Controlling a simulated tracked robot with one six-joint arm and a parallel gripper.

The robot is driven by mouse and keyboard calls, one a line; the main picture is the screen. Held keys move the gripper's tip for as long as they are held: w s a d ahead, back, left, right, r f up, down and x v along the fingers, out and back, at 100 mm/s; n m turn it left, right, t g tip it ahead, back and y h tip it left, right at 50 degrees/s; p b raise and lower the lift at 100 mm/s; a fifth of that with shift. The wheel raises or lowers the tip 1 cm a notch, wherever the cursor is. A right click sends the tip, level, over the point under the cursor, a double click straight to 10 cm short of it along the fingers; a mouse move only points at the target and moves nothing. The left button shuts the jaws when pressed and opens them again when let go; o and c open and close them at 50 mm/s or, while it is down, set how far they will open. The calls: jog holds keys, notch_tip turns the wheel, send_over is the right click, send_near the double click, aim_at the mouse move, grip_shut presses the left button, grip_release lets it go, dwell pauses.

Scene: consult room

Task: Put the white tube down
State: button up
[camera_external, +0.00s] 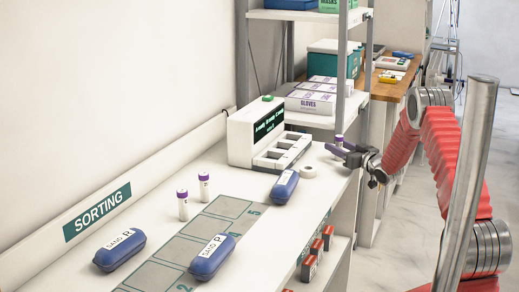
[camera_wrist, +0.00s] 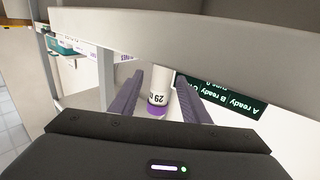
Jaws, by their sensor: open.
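A white tube with a purple end (camera_external: 339,141) shows at my gripper (camera_external: 343,152) by the bench's far right end. In the wrist view the white tube (camera_wrist: 160,80) lies between the two spread fingers (camera_wrist: 160,100), with a printed label and its purple end nearest me. My gripper is open, with a gap visible beside the tube. The fingers hide the tube's lower part in the external view, so I cannot tell whether it rests on the bench. Two more white tubes with purple caps (camera_external: 183,205) (camera_external: 204,185) stand upright on the bench.
The white bench (camera_external: 262,262) carries blue cases (camera_external: 120,249) (camera_external: 212,256) (camera_external: 285,186), grey marked squares (camera_external: 186,250) and a white ring (camera_external: 308,171). A white machine with a green-text display (camera_external: 268,126) stands left of my gripper. A shelf with glove boxes (camera_external: 311,101) stands behind.

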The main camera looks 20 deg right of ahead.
dwell(0.4)
grip_shut()
dwell(0.4)
